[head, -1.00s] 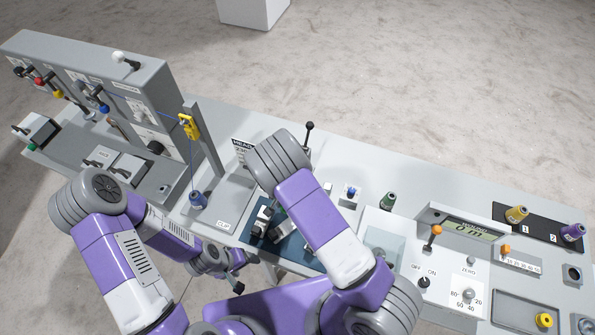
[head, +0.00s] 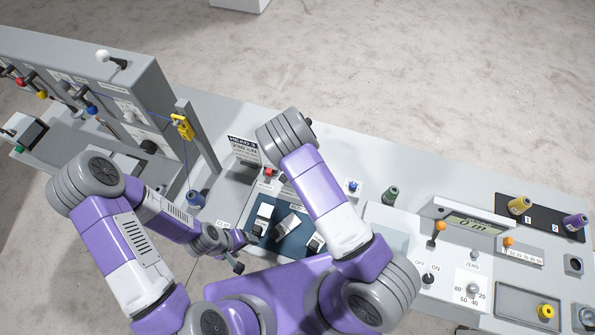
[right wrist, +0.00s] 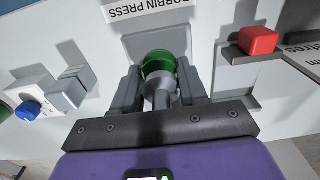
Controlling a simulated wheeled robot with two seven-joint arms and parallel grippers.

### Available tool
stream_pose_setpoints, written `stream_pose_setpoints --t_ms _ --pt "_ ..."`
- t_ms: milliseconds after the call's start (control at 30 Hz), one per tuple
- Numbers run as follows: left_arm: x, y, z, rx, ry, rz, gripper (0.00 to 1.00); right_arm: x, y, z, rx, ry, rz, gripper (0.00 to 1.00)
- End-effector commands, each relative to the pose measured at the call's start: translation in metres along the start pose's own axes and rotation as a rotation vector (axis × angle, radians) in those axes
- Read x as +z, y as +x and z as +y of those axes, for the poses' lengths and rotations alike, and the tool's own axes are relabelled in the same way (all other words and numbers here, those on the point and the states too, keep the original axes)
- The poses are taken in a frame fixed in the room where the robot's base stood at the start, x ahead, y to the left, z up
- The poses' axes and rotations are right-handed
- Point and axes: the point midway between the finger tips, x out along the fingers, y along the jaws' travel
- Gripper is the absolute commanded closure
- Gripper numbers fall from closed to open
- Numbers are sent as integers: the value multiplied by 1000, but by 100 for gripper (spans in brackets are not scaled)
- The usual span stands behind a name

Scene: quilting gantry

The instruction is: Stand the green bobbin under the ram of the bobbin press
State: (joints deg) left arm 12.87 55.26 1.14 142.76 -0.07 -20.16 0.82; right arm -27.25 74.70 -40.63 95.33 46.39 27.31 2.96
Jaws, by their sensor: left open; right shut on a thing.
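In the right wrist view, my right gripper (right wrist: 159,88) is shut on the green bobbin (right wrist: 157,63), which shows between its two fingers. A grey round part sits at the bobbin's near side; I cannot tell whether it belongs to the bobbin or the press. The bobbin press (right wrist: 150,9) shows by its label just beyond the fingers. Whether the bobbin touches its seat is unclear. In the head view, my right arm hides its gripper, the bobbin and most of the press. My left gripper (head: 243,252) is open and empty, low near the bench's front edge.
A red button (right wrist: 258,40) and a blue knob (right wrist: 30,109) flank the press. A yellow thread guide (head: 182,127) stands on a post at left.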

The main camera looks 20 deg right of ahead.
Motion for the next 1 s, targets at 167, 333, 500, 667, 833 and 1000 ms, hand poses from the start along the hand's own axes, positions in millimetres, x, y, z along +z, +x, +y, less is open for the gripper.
stream_pose_setpoints --t_ms 167,333,500,667,833,1000 --pt "0 1 -1 0 0 1 26 0 1 0 0 1 0 85" --pt "-1 3 -1 0 0 1 26 0 3 0 1 1 -1 42" --pt "-1 2 -1 0 0 1 26 0 2 0 1 1 -1 32" --pt "-1 2 -1 0 0 1 26 0 2 1 1 1 -1 32" --pt "-1 1 0 0 0 2 26 0 -8 -1 -1 0 1 32" --pt "-1 4 -2 0 0 1 26 0 -42 -1 -3 1 2 32"
